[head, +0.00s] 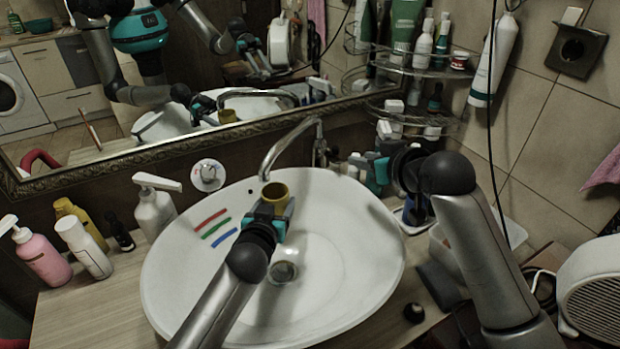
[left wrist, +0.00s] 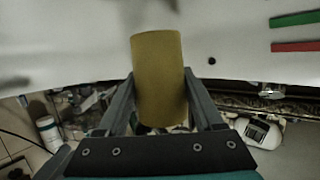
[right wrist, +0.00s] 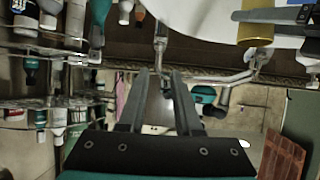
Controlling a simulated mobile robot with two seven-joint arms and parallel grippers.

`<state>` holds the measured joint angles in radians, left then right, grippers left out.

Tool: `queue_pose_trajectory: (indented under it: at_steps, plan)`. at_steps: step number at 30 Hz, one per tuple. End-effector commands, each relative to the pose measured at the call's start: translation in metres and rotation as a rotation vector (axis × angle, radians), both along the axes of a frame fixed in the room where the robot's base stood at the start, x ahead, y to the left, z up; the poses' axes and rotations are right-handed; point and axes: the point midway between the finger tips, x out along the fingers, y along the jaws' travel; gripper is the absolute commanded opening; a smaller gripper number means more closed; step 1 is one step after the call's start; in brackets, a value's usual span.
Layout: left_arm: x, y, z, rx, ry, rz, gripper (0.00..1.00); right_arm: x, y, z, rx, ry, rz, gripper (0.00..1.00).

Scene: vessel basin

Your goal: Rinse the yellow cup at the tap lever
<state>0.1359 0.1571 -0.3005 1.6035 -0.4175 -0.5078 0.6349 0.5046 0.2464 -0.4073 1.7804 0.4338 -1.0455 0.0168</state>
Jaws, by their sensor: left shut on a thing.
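The yellow cup (head: 274,193) is in my left gripper (head: 271,208), whose fingers close on its sides; the left wrist view shows the cup (left wrist: 158,80) between both fingers. It is held above the white basin (head: 340,250), close under the end of the tap spout (head: 283,143). Its mouth faces roughly up in the head view. The tap lever (head: 320,150) stands right of the spout. My right gripper (head: 362,167) is to the right of the lever and apart from it. In the right wrist view its fingers (right wrist: 158,75) are apart and hold nothing. I see no running water.
A white pump bottle (head: 155,208) and other bottles stand left of the basin. A wire shelf (head: 415,70) with toiletries is in the back right corner. The framed mirror (head: 180,145) runs behind the tap. A white heater (head: 595,285) is at the right edge.

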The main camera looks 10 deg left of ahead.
Motion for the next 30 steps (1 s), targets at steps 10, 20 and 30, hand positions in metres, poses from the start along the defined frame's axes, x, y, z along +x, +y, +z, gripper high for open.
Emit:
queue_pose_trajectory:
  at_steps: [10,20,30]
  plan:
    - [0.0,0.0,0.0,0.0,-0.001,0.0,0.15,0.019,0.01,0.028,0.02,0.007,-0.003,0.0]
    - [0.0,0.0,0.0,0.0,-0.001,0.0,0.15,0.045,0.025,0.013,0.02,0.007,-0.003,0.0]
    - [0.0,0.0,0.001,0.0,-0.001,0.0,0.15,0.072,0.039,-0.004,0.018,0.006,-0.002,0.0]
